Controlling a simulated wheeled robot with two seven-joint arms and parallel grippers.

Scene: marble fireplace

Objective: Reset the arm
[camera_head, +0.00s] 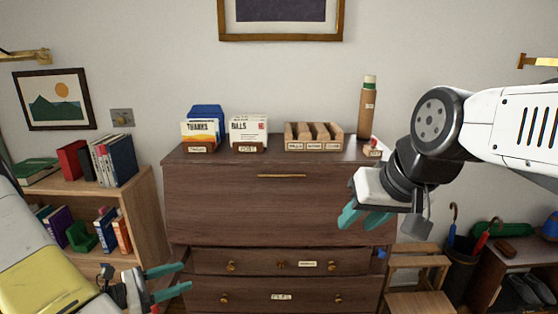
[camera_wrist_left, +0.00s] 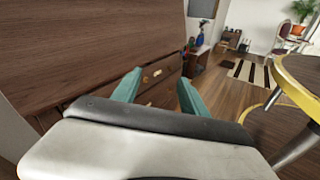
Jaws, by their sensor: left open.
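My left gripper (camera_head: 168,282) is at the lower left of the head view, in front of the lower drawers of the brown dresser (camera_head: 262,205). Its two teal fingers are apart with nothing between them. They also show in the left wrist view (camera_wrist_left: 158,92), spread, with the dresser's front and brass knobs beyond. My right gripper (camera_head: 362,217) hangs in front of the dresser's right side, its teal fingers pointing down and left. A gap shows between its fingers, and I see nothing held there.
Card holders (camera_head: 199,135), a slotted wooden rack (camera_head: 313,137) and a tall tube (camera_head: 368,105) stand on the dresser. A bookshelf (camera_head: 140,195) is at left. A wooden step stool (camera_head: 418,270) and umbrella stand (camera_head: 459,262) are at right.

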